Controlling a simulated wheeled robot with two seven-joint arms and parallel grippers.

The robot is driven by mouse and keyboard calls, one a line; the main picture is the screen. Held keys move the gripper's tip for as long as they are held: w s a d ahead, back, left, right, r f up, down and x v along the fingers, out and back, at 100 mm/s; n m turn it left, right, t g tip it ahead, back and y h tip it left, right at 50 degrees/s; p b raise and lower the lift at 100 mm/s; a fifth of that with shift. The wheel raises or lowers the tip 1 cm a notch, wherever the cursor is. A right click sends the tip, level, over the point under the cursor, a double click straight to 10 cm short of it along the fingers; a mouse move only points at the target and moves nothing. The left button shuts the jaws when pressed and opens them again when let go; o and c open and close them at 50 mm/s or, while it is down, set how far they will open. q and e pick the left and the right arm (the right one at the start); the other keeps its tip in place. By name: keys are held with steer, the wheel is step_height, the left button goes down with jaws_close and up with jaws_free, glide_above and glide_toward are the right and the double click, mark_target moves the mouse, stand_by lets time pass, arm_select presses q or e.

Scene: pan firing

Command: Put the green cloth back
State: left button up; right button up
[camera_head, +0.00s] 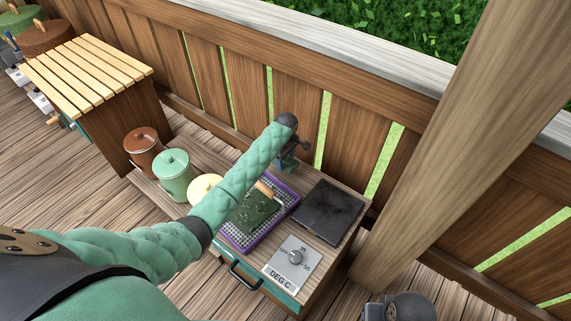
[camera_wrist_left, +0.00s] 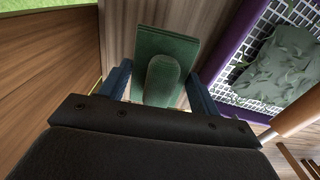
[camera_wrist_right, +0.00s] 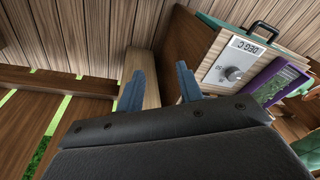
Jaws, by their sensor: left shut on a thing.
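The green cloth (camera_wrist_left: 178,48) shows in the left wrist view as a dark green flat piece with a raised, rounded fold. My left gripper (camera_head: 291,160) is over the back of the low cabinet, just behind the purple tray (camera_head: 287,207). Its two blue fingers stand on either side of the cloth's fold and are shut on it. The wooden surface shows around the cloth; whether the cloth touches it, I cannot tell. My right gripper (camera_wrist_right: 160,84) is open and empty, in front of and to the right of the cabinet.
The tray holds white mesh, dark green leafy material (camera_head: 256,212) and a wooden handle (camera_head: 265,188). A dark plate (camera_head: 330,211) and a temperature dial panel (camera_head: 292,263) sit to the right. Green (camera_head: 175,177) and brown (camera_head: 141,143) lidded pots stand left. A thick post (camera_head: 450,140) rises at right.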

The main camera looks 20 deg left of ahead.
mark_target(286, 165)
arm_select(q)
steer(key=shift+a+f, duration=0.1)
steer(key=shift+f, duration=1.05)
steer(key=shift+w+f+p, duration=0.1)
steer(key=shift+f+p, duration=0.5)
steer(key=shift+p, duration=0.35)
steer(key=shift+f, duration=0.1)
arm_select(e)
step_height(286, 165, down, 8)
steer(key=w, duration=0.2)
steer(key=shift+f, duration=0.25)
arm_select(q)
steer(key=shift+f, duration=0.35)
arm_select(e)
steer(key=shift+a, duration=0.15)
arm_select(q)
steer(key=o, duration=1.2)
steer(key=shift+o, duration=0.2)
arm_select(e)
steer(key=shift+f, duration=0.15)
